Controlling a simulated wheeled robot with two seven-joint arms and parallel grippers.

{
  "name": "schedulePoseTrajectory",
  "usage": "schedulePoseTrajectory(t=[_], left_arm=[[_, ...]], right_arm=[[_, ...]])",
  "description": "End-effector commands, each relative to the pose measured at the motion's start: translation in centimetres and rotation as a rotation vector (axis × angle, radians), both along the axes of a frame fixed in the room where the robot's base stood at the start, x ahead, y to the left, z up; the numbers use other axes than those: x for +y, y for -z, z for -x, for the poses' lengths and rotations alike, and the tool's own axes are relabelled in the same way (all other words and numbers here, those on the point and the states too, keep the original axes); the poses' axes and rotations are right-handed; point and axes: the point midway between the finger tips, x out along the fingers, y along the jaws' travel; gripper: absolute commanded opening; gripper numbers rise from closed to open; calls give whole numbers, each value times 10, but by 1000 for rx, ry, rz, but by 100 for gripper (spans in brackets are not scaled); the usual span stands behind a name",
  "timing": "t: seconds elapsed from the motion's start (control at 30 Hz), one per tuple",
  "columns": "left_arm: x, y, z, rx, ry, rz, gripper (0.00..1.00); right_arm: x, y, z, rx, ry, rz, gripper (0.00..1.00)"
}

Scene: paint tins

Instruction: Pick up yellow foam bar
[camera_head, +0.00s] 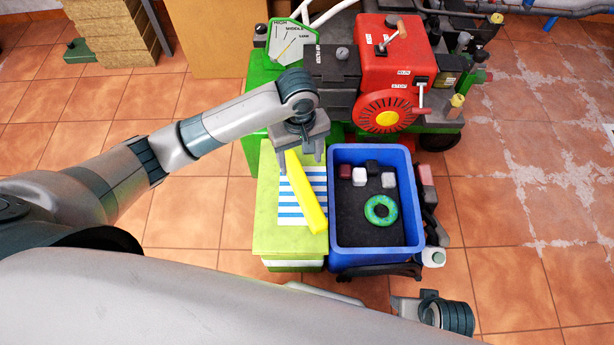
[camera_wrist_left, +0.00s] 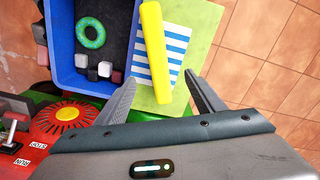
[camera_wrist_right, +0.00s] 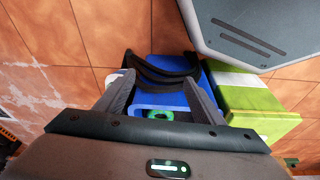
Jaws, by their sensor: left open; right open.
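The yellow foam bar (camera_head: 305,192) lies slanted on a blue-and-white striped sheet (camera_head: 290,219) on top of a light green box (camera_head: 262,232). In the left wrist view the bar (camera_wrist_left: 154,50) runs down toward the space between the fingers. My left gripper (camera_head: 303,158) is open above the bar's far end; its fingers (camera_wrist_left: 163,90) look empty, and whether they straddle the bar's end is unclear. My right gripper (camera_wrist_right: 160,95) is open and empty, facing the near side of the blue crate; in the head view only part of my right wrist shows at the bottom right.
A blue crate (camera_head: 375,258) beside the green box holds a green ring (camera_head: 381,210) and several small blocks (camera_head: 359,176). A red machine (camera_head: 395,75) stands behind. Tiled floor is clear to the right.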

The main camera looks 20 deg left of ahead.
Motion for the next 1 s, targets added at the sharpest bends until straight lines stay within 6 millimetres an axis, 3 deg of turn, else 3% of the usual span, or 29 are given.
schedulePoseTrajectory(t=[0.57,0.77,1.0], left_arm=[[1,4,0,2,-4,-3,62],[1,26,1,5,-4,-3,62],[1,69,1,4,-4,-5,62]], right_arm=[[0,-1,1,0,0,0,62],[0,-12,2,-3,1,0,62],[0,-32,7,-13,1,-3,62]])
